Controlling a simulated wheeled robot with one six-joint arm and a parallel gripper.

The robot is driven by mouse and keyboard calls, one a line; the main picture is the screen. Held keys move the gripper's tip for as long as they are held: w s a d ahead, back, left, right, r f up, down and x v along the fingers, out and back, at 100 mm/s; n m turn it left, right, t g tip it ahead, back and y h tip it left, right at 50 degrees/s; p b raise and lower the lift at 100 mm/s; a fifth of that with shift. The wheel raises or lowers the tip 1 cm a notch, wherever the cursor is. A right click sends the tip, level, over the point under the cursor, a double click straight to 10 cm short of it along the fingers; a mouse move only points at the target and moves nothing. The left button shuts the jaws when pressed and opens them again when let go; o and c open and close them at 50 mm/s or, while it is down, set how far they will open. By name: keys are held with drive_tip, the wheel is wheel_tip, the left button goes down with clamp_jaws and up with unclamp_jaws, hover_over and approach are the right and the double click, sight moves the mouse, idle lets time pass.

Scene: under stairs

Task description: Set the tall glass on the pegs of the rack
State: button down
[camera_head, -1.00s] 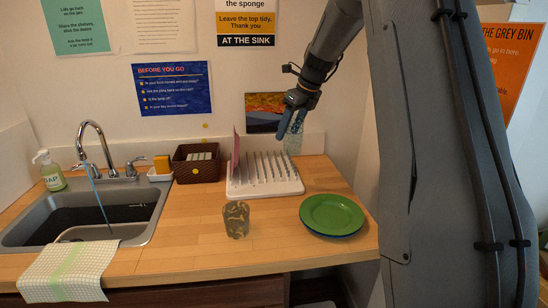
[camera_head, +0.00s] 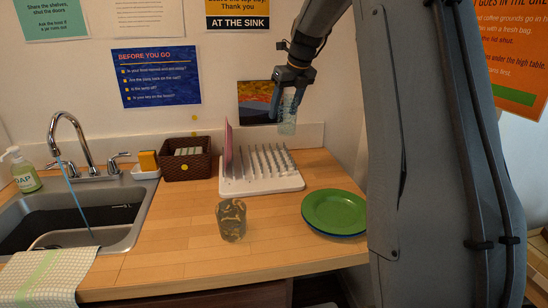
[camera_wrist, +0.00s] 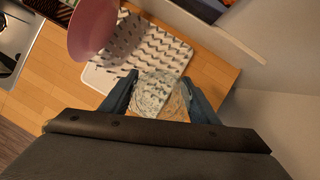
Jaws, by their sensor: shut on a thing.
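My gripper (camera_head: 288,98) is shut on a clear, patterned tall glass (camera_head: 288,118), which hangs below the fingers above the back right of the rack. In the wrist view the glass (camera_wrist: 156,92) sits between my two blue fingers, and the rack's pegs show beyond it. The white rack (camera_head: 262,188) stands on the wooden counter with rows of upright grey pegs. A pink plate (camera_head: 228,147) stands on edge at the rack's left end; it also shows in the wrist view (camera_wrist: 92,32). The glass appears apart from the pegs.
Another patterned glass (camera_head: 231,220) stands on the counter in front of the rack. Green plates (camera_head: 334,212) lie at the right. A brown basket (camera_head: 186,160) stands left of the rack, then the sink (camera_head: 75,220). The wall is close behind.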

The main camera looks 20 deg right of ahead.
sight(294, 106)
wheel_tip(294, 106, down, 10)
drive_tip(key=p, duration=0.2)
drive_tip(key=shift+p, duration=0.3)
drive_tip(key=shift+a+f, duration=0.1)
drive_tip(key=shift+f, duration=0.05)
drive_tip(key=c, duration=0.7)
unclamp_jaws()
drive_tip(key=shift+o, duration=0.2)
drive_tip(key=b+v, duration=0.2)
drive_tip(key=v, duration=1)
